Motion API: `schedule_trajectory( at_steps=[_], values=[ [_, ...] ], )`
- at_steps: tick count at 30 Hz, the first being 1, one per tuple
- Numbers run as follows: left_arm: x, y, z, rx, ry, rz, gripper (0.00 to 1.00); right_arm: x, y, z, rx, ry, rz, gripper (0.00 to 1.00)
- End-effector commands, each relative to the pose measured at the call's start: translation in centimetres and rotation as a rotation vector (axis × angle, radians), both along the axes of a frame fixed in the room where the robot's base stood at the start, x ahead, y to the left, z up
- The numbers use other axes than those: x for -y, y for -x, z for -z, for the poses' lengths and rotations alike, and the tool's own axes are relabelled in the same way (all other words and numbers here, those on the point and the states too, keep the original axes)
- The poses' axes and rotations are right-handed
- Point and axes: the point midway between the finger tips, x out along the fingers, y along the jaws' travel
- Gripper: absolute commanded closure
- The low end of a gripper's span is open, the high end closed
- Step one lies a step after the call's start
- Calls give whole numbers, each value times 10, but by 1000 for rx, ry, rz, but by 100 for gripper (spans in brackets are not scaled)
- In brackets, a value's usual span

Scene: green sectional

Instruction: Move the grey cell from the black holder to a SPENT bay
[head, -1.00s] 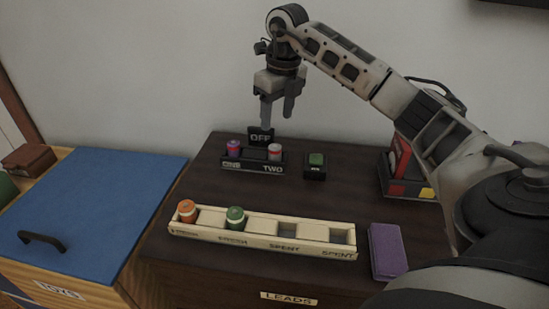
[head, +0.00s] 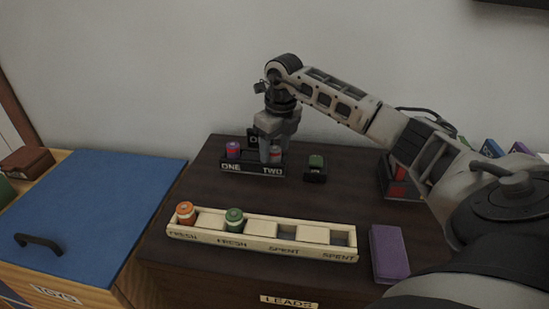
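The black holder (head: 240,172) stands at the back of the dark cabinet top, marked ONE and TWO. The grey cell (head: 276,155) stands in TWO, partly hidden by my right gripper (head: 274,153). That gripper points down, its fingers apart on either side of the cell's top; contact cannot be made out. The cream tray (head: 262,246) in front has two FRESH and two SPENT bays. An orange cell (head: 185,212) and a green cell (head: 235,219) stand at the FRESH bays. Both SPENT bays (head: 287,233) look empty. My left gripper is out of view.
A black sign (head: 256,138) stands behind the holder, partly covered. A purple box (head: 388,253) lies right of the tray. A blue-topped chest (head: 95,215) is at the left.

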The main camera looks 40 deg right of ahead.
Motion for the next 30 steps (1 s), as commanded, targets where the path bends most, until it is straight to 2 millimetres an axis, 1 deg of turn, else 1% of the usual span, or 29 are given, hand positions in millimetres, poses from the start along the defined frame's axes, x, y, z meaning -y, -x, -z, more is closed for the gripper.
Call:
schedule_trajectory(
  at_steps=[1,2,3,5,6,14,17,20,24,25,28,30],
  values=[
    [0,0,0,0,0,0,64,0,0,0,0,0,0,56],
    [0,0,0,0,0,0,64,0,0,0,0,0,0,65],
    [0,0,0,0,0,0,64,0,0,0,0,0,0,76],
    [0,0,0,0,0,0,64,0,0,0,0,0,0,92],
    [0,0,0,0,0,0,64,0,0,0,0,0,0,97],
    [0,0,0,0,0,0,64,0,0,-2,2,0,0,97],
    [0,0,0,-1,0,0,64,0,0,-5,3,1,0,97],
    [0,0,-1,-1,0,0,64,0,-1,-13,5,1,0,97],
    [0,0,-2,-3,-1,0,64,0,-1,-33,6,0,0,97],
    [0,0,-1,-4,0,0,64,-1,1,-38,5,1,-1,97],
    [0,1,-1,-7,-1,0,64,-7,16,-55,4,4,-2,97],
    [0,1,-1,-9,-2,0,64,-12,28,-70,5,4,-2,97]
  ],
)
